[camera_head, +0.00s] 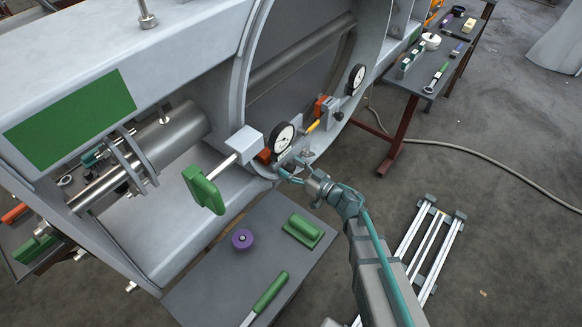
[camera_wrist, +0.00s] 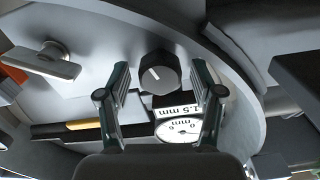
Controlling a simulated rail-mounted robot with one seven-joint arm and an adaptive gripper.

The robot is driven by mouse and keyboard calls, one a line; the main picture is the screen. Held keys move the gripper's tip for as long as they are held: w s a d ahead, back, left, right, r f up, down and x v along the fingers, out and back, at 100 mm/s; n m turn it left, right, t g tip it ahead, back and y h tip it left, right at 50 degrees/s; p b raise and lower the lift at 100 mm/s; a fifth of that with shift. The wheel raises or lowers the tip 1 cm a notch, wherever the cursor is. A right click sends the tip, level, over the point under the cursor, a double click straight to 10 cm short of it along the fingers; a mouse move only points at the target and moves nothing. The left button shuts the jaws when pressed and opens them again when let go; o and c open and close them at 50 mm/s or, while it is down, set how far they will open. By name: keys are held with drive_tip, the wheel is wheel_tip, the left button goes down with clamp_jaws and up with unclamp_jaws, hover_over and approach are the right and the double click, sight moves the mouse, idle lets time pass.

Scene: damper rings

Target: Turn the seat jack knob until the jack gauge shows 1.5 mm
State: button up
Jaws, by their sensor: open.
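The fingers stand apart on both sides, with a visible gap. In the head view my gripper (camera_head: 291,172) is by the ring's lower edge, just below a white dial gauge (camera_head: 283,137); the knob cannot be made out there.
A second dial (camera_head: 357,79) is further along the ring. A green-handled fitting (camera_head: 204,189) sticks out to the left. A grey bench (camera_head: 205,272) below holds a purple reel (camera_head: 242,240) and green tools. A wing-shaped metal handle (camera_wrist: 45,62) is left of the knob.

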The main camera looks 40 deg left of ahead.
drive_tip(key=shift+s+d, duration=0.1)
drive_tip(key=shift+d, duration=0.65)
drive_tip(key=d+p, duration=0.1)
drive_tip(key=d, duration=0.5)
idle(0.4)
drive_tip(key=shift+s, duration=0.1)
